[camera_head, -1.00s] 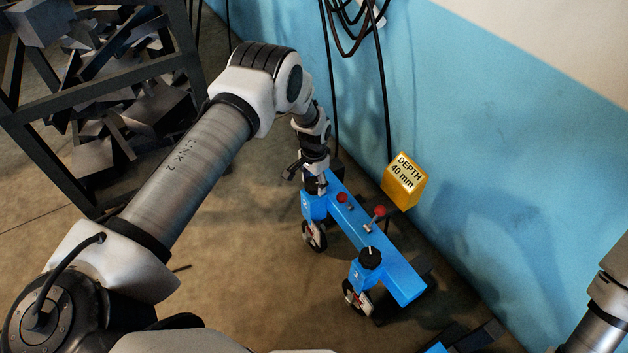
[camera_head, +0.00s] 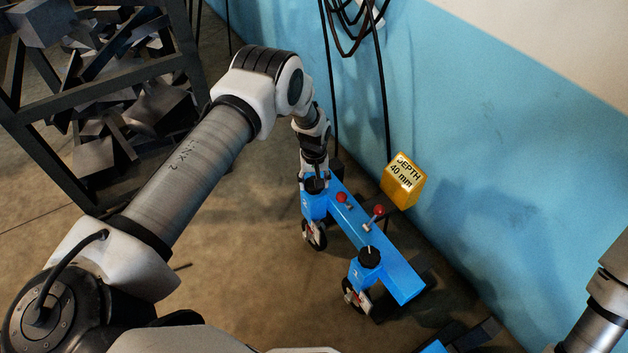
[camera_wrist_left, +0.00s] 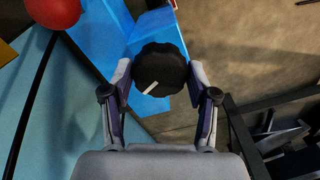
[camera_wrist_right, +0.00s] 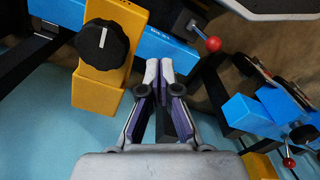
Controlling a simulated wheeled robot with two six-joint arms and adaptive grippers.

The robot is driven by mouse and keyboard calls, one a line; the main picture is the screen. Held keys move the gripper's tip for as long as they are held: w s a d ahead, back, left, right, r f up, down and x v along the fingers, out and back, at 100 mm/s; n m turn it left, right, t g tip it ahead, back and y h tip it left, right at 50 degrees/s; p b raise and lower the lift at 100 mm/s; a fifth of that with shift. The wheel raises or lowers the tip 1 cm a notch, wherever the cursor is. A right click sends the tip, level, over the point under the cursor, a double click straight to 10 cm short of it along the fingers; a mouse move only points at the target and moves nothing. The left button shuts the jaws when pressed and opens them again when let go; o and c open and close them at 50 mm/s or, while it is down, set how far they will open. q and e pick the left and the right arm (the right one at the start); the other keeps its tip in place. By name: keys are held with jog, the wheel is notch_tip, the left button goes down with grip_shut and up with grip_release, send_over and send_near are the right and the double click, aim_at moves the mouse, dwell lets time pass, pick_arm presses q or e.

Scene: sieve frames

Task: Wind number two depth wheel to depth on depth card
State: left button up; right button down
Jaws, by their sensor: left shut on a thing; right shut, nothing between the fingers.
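A blue frame (camera_head: 372,240) stands low by the wall with two wheel units, each topped by a black knob. My left gripper (camera_wrist_left: 160,82) is shut on the far unit's black knob (camera_wrist_left: 160,62), one finger on each side; its white pointer line shows. That knob also shows in the head view (camera_head: 315,186), above its small wheel (camera_head: 314,236). The unit's number is too small to read surely. The near knob (camera_head: 369,257) stands free. The yellow depth card (camera_head: 403,180) reads "DEPTH 40 mm". My right gripper (camera_wrist_right: 165,85) is shut and empty.
Red-knobbed levers (camera_head: 378,211) rise from the frame between the units. A yellow unit with a black knob (camera_wrist_right: 104,44) is beside my right gripper. A dark rack of metal scraps (camera_head: 110,120) stands at left. Cables hang on the blue wall (camera_head: 480,140).

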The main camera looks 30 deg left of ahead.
pick_arm(q)
jog(key=n, duration=0.6)
jog(key=shift+f+n, duration=0.1)
jog(key=shift+n, duration=0.3)
jog(key=shift+s, duration=0.1)
jog(key=o, duration=1.2)
jog(key=shift+c, duration=0.2)
jog(key=shift+p, duration=0.3)
notch_tip(320, 180, up, 12)
